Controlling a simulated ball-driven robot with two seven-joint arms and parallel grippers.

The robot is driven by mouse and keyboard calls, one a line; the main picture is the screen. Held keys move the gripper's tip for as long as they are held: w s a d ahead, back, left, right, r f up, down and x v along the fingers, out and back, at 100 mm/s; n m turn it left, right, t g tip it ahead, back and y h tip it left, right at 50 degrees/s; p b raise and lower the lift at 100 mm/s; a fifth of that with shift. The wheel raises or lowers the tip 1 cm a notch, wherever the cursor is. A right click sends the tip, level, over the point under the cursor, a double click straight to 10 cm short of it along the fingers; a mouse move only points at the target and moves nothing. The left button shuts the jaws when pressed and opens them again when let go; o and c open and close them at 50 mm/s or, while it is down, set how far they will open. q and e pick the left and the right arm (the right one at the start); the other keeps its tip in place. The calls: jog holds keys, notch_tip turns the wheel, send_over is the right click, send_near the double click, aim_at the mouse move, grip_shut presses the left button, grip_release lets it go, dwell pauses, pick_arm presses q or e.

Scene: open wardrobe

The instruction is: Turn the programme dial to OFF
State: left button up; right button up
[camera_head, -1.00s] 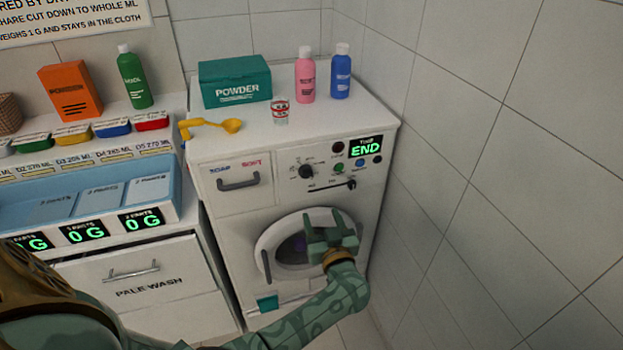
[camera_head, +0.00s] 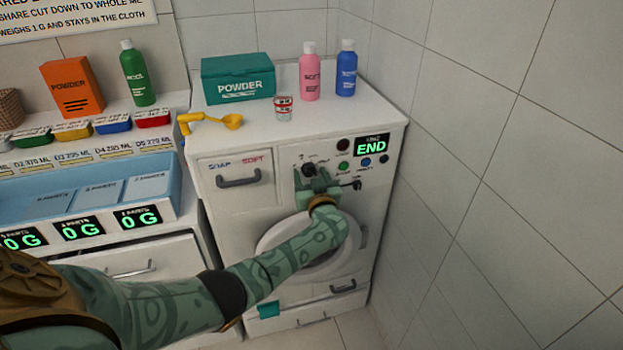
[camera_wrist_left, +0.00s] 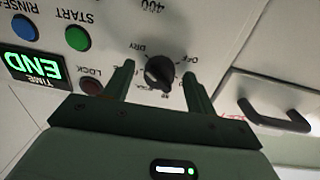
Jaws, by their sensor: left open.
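The programme dial (camera_head: 309,170) is a black knob on the washing machine's white front panel, and in the left wrist view the dial (camera_wrist_left: 160,73) shows with printed labels around it, among them DRY and one that seems to read OFF. My left gripper (camera_head: 312,181) is in front of the panel at the dial. In the left wrist view its two fingers (camera_wrist_left: 161,78) are apart, one on each side of the dial, with gaps between. I cannot tell how deep they reach. My right gripper is not in view.
The END display (camera_head: 371,146) and several small buttons are right of the dial. The drawer handle (camera_head: 239,180) is to its left. A slider (camera_head: 352,185) lies below right. Bottles, a powder box (camera_head: 237,80) and a cup (camera_head: 283,108) stand on top.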

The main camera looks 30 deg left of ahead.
pick_arm(q)
jog(key=c, duration=1)
